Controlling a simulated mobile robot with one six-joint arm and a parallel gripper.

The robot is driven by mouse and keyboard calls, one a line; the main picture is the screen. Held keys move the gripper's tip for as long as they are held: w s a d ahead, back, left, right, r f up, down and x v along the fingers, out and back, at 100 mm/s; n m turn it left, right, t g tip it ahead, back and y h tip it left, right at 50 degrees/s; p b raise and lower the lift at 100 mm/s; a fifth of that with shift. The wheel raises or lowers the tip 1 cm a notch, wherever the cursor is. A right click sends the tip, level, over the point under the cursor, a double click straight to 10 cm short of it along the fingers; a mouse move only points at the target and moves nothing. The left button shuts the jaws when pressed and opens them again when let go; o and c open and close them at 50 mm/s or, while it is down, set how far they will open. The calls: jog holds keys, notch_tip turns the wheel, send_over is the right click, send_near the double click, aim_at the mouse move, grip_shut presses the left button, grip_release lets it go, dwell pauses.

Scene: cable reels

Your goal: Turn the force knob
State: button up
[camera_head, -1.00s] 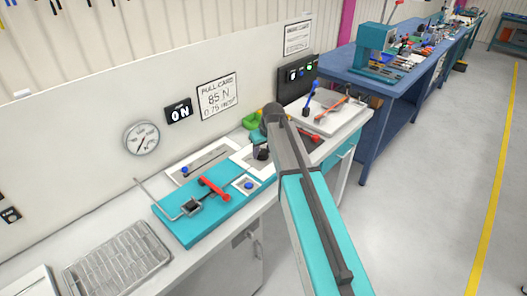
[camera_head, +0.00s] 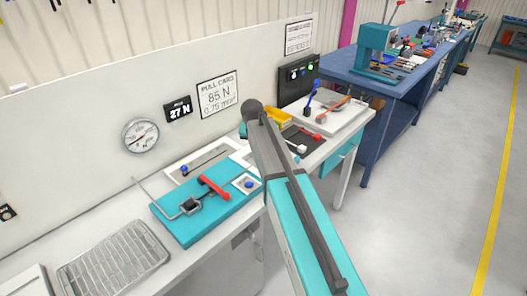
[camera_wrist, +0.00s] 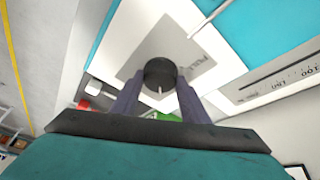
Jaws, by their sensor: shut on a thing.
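The force knob (camera_wrist: 160,72) is a round black knob with a pale pointer line, on a white and grey plate in the wrist view. My gripper (camera_wrist: 158,88) is shut on it, with one finger on each side. In the head view my arm hides the knob and the gripper. The small black display (camera_head: 179,109) on the wall panel reads 27 N. A round dial gauge (camera_head: 141,135) hangs left of it. The pull card (camera_head: 217,94) to the right reads 85 N and a smaller line that looks like 0.75 m/s.
A teal fixture (camera_head: 206,216) with a red lever (camera_head: 214,187) stands left of my arm. A wire rack (camera_head: 112,261) lies at the front left of the bench. A white tray (camera_head: 343,120) and a yellow bin (camera_head: 279,117) stand beyond my arm. The floor on the right is clear.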

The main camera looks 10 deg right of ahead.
jog(key=m, duration=0.2)
jog(key=m+g+h+b, duration=0.1)
jog(key=m+b, duration=0.1)
jog(key=m, duration=0.1)
jog(key=shift+w+a+m+h, duration=0.2)
jog(key=shift+w+m+h, duration=0.1)
jog(key=shift+w, duration=0.05)
jog(key=m+g+b, duration=0.1)
jog(key=m+g, duration=0.1)
jog(key=m, duration=0.3)
jog(key=shift+w+h+b, duration=0.1)
jog(key=shift+h+b, duration=0.3)
jog(key=shift+a+r, duration=0.1)
jog(key=o, duration=1.1)
jog(key=shift+g, duration=0.3)
jog(key=b+v, duration=0.2)
jog(key=v, duration=1.1)
jog(key=shift+r+b, duration=0.35)
jog(key=shift+f, duration=0.1)
